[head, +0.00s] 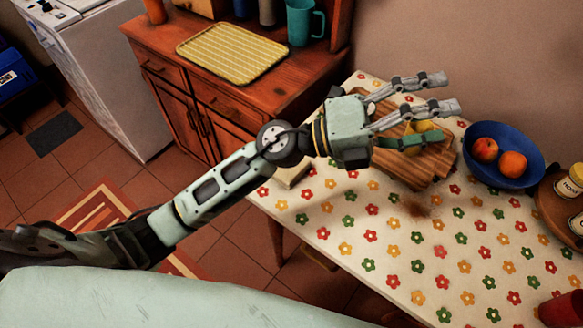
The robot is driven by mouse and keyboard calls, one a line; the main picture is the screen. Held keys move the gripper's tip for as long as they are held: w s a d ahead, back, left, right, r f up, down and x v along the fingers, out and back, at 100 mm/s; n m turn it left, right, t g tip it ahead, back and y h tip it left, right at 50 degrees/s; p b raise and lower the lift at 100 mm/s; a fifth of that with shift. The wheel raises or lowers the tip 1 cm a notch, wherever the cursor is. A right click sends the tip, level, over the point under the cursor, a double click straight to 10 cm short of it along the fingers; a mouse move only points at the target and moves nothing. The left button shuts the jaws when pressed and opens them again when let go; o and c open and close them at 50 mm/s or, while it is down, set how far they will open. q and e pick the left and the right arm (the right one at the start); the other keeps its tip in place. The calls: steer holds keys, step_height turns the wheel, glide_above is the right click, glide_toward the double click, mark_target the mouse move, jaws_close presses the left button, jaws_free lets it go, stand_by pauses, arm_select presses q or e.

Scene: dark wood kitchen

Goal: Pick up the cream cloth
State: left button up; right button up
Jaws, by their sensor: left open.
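A small pale cream folded thing (293,175), which looks like the cream cloth, lies at the left edge of the flowered table. My left forearm and wrist pass above it and hide part of it. My left gripper (437,108) is open, with its fingers spread to the right over the wooden cutting board (430,168). It is well to the right of the cream thing and not touching it. I cannot tell whether anything is between the fingers. My right gripper is not in view.
A blue bowl (535,165) with orange fruit stands right of the board, which has yellow fruit (420,127) on it. Jars (572,181) stand on a round wooden tray at the right edge. The front of the table is mostly clear. A cabinet (290,97) stands behind.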

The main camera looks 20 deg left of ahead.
arm_select(q)
step_height(320, 180, down, 8)
steer(key=s+d+f+m+g+y, duration=0.1)
steer(key=s+d+m+g+y, duration=0.1)
steer(key=m+g+y, duration=0.4)
steer(key=m+y, duration=0.1)
steer(key=y, duration=1.3)
glide_above(291, 169)
steer(key=w, duration=0.1)
steer(key=f, duration=1.3)
steer(key=shift+w+d, duration=0.2)
steer(key=shift+a, duration=0.3)
step_height(291, 169, down, 6)
steer(key=shift+w+d+f+p, duration=0.1)
steer(key=shift+f+p, duration=0.15)
steer(key=shift+p, duration=0.5)
steer(key=shift+f, duration=0.55)
steer(key=c, duration=1)
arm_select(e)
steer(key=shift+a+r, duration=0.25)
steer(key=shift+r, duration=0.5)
arm_select(q)
steer(key=shift+r, duration=0.1)
steer(key=shift+c, duration=0.2)
